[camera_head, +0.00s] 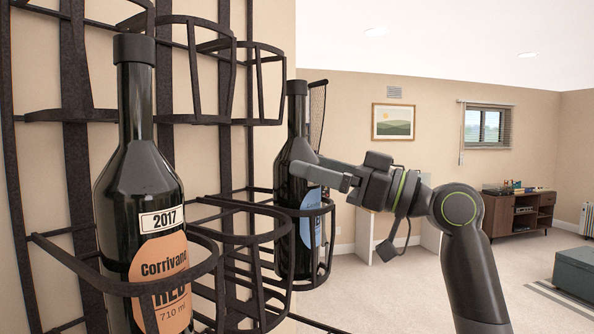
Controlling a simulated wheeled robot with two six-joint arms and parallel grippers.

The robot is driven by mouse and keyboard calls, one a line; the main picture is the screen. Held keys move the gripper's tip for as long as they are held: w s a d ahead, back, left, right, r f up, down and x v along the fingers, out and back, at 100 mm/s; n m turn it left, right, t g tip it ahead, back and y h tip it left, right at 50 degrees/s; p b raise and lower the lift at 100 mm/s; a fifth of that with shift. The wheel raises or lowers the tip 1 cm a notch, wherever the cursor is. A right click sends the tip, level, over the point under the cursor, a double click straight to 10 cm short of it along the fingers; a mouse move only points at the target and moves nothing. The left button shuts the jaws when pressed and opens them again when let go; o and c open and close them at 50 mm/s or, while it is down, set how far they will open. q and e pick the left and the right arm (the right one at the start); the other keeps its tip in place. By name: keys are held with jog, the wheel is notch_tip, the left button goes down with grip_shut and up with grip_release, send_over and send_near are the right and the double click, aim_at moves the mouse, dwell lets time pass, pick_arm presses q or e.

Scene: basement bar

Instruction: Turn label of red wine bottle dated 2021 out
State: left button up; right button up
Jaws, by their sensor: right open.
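A dark wine bottle (138,190) stands upright in the near ring of the wall rack; its label reads 2017, Corrivano, RED, 710 ml. A second dark bottle (290,165) stands upright in a ring farther back, with a light blue label (311,222) on its right side, seen edge-on. No year can be read on it. My right gripper (318,172) reaches in from the right, its jaws open, at the far bottle's shoulder just above the blue label. A finger overlaps the bottle in the picture; I cannot tell whether it touches. My left gripper is not in view.
The black metal rack (75,150) has several rings; the ring (235,225) between the two bottles looks empty, and empty rings (208,80) hang above. Open floor (400,300) lies to the right. A wooden cabinet (535,208) and a grey ottoman (575,278) are far off.

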jog(key=s+d+b, duration=0.1)
jog(key=s+d, duration=0.1)
jog(key=d, duration=0.5)
jog(key=shift+d, duration=0.3)
